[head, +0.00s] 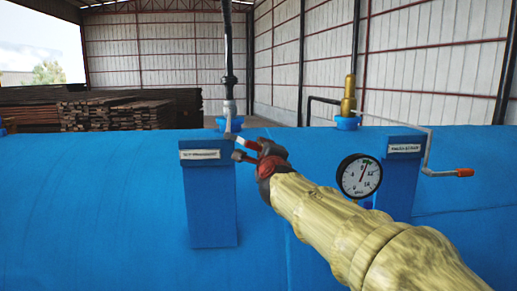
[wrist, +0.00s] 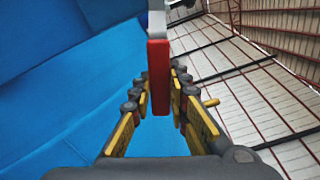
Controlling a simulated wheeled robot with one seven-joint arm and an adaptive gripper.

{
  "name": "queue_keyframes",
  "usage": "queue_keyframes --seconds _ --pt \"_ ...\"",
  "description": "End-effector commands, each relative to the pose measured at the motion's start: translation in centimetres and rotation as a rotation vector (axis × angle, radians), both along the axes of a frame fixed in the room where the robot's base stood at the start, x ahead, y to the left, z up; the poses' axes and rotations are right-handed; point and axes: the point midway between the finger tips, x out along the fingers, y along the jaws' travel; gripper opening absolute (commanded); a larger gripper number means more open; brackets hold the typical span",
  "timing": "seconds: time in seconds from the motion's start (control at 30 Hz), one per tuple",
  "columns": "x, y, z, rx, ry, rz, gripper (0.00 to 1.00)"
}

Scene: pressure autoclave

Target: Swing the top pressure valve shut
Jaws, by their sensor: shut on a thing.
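A valve (head: 229,122) sits at the foot of a dark upright pipe on top of the blue autoclave (head: 90,190). Its short lever, with a red handle (head: 246,143), points right and slightly down towards my gripper (head: 246,150). In the wrist view the red handle (wrist: 158,75) stands between the two fingers of my gripper (wrist: 160,85), which is shut on it. A grey metal lever part (wrist: 157,20) continues beyond the handle. The fingers partly hide the handle in the head view.
A blue labelled post (head: 208,205) stands just left of and below my gripper. A round gauge (head: 359,175) and a second labelled post (head: 399,185) are right. Timber stacks (head: 120,110) lie behind.

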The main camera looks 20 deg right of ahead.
Motion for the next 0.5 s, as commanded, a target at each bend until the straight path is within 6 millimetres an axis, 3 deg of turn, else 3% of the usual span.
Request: queue_keyframes --seconds 0.2,0.5 --pt "-0.1 -0.4 2.2 -0.155 0.050 0.001 0.00" --pt "-0.2 -0.5 3.4 -0.287 0.092 0.001 0.00"
